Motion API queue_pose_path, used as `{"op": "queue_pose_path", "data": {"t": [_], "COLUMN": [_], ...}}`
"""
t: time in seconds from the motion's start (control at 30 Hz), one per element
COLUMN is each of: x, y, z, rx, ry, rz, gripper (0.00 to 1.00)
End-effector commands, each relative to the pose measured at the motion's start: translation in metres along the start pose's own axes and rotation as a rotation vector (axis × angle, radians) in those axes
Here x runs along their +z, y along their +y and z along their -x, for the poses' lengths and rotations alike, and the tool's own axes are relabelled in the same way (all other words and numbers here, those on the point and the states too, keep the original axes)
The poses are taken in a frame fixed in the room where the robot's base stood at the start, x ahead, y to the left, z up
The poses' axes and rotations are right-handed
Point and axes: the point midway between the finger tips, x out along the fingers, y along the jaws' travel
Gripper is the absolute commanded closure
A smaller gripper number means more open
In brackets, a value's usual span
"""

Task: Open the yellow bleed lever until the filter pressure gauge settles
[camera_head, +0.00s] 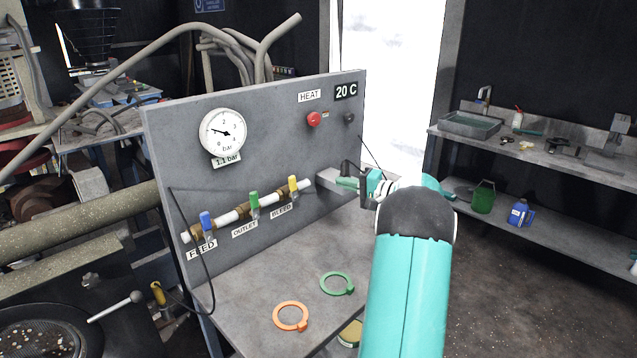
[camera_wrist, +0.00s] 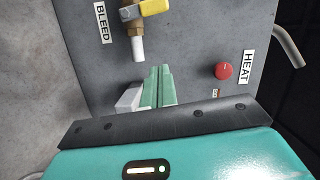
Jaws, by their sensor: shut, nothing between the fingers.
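The yellow bleed lever (camera_head: 292,183) sits on the last valve of the pipe, above the BLEED label. It also shows at the top of the wrist view (camera_wrist: 152,8), partly cut off. The pressure gauge (camera_head: 223,132) is a white dial, with a tag (camera_head: 227,160) below it reading 1.1 bar. My gripper (camera_head: 346,182) is right of the yellow lever and apart from it. In the wrist view its green fingers (camera_wrist: 157,86) are together and empty, below the valve's white pipe end. My arm hides part of the bench.
The blue feed lever (camera_head: 206,221) and green outlet lever (camera_head: 254,200) are left of the yellow one. Orange (camera_head: 291,330) and green (camera_head: 351,284) rings lie on the bench. A pale block (camera_wrist: 130,98) is beside my fingers.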

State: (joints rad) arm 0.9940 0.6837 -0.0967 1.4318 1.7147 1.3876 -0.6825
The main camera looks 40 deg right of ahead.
Motion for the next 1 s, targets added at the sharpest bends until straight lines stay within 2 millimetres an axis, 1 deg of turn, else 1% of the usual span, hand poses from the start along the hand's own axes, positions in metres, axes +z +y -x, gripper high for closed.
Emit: {"op": "queue_pose_path", "data": {"t": [0.17,0.4,0.57,0.8,0.9,1.0], "x": [0.003,0.003,0.003,0.029,0.036,0.039], "y": [-0.001,0.000,0.000,-0.002,-0.001,-0.001], "z": [-0.026,-0.069,-0.094,-0.101,-0.103,-0.103], "rx": [0.001,0.001,0.001,0.001,0.002,0.002], "ry": [0.000,0.000,-0.001,0.000,-0.001,0.000], "rz": [0.000,0.000,0.000,-0.001,-0.001,-0.001], "gripper": [1.00,1.00,1.00,1.00,1.00,1.00]}}
